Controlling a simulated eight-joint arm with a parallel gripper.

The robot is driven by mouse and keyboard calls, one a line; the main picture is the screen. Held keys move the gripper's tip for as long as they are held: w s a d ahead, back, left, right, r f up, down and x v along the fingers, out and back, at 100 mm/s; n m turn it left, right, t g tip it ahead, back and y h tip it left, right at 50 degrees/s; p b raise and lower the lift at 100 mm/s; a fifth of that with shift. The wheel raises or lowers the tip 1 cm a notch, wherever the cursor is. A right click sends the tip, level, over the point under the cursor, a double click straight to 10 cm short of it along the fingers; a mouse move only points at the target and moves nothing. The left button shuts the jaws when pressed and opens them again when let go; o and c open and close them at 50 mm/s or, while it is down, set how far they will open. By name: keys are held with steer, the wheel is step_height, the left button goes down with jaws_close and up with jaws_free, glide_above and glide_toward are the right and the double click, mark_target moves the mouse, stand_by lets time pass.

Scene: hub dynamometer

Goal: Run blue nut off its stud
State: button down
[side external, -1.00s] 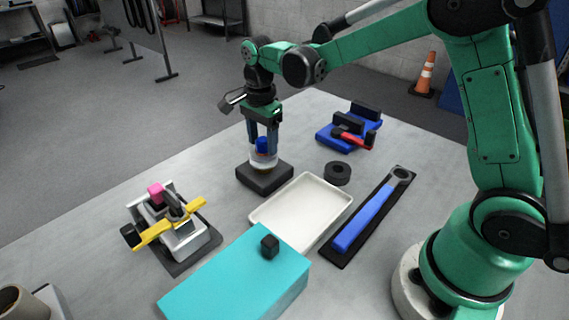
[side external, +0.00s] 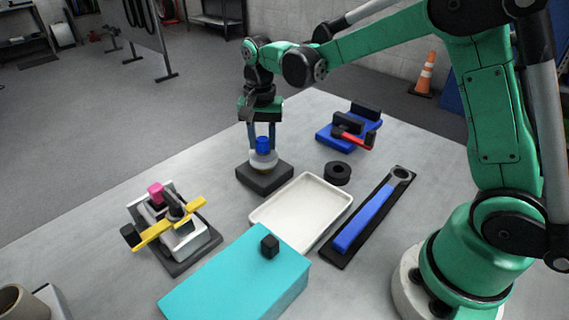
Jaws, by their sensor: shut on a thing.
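The blue nut (side external: 263,143) sits above a pale, round hub (side external: 264,158) on a dark square block (side external: 265,178) at the table's back left. My gripper (side external: 263,146) points straight down over the hub, with one finger on each side of the blue nut, and is shut on it. The stud is hidden by the nut and the fingers. I cannot tell how far up the stud the nut sits.
An empty white tray (side external: 285,219) lies in front of the block, with a black ring (side external: 337,173) beside it. A blue-handled wrench (side external: 365,220) lies right. A teal box (side external: 225,287) stands in front, and a fixture with a yellow bar (side external: 157,234) stands left.

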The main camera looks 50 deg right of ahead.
steer(key=n, duration=1.6)
steer(key=shift+r, duration=0.1)
steer(key=c, duration=0.6)
jaws_free()
steer(key=shift+c, duration=0.2)
